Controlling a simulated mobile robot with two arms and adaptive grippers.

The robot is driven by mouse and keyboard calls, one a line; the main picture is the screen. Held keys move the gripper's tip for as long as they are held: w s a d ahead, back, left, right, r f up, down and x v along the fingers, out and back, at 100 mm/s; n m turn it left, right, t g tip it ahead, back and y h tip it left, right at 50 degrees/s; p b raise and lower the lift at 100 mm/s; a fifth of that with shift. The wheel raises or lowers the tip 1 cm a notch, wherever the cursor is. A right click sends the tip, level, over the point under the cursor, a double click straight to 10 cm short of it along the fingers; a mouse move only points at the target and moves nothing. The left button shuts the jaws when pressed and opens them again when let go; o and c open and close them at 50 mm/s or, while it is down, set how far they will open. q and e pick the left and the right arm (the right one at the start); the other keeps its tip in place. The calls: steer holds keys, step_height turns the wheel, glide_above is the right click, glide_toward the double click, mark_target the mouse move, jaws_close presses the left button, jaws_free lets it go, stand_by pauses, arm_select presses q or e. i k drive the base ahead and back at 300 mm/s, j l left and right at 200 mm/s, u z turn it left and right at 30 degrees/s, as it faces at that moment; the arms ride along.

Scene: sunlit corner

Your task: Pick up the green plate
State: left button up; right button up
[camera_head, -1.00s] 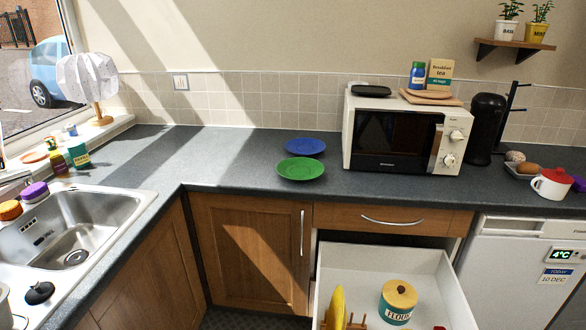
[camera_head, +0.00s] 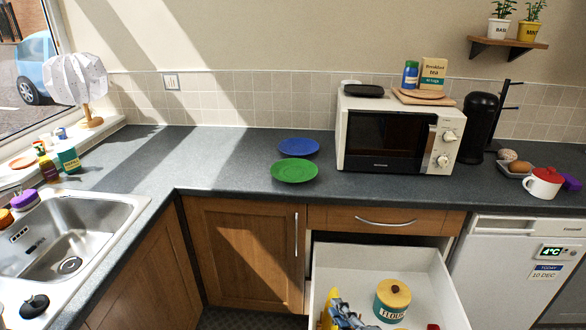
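The green plate (camera_head: 294,171) lies flat on the dark grey counter, left of the microwave. Its front rim is close to the counter's front edge. A blue plate (camera_head: 299,147) lies just behind it. What looks like the tip of my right gripper (camera_head: 345,314), blue-grey, shows at the bottom edge over the open drawer, well below the green plate and apart from it. Most of it is cut off, and I cannot tell whether it is open or shut. My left gripper is not in view.
The open white drawer (camera_head: 420,254) holds a flour canister (camera_head: 392,300) and a yellow item (camera_head: 327,314). The white microwave (camera_head: 440,159) stands right of the plates. The sink (camera_head: 75,235) is at left. The counter between sink and plates is clear.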

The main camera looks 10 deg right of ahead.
mark_target(293, 170)
steer(key=i, duration=1.4)
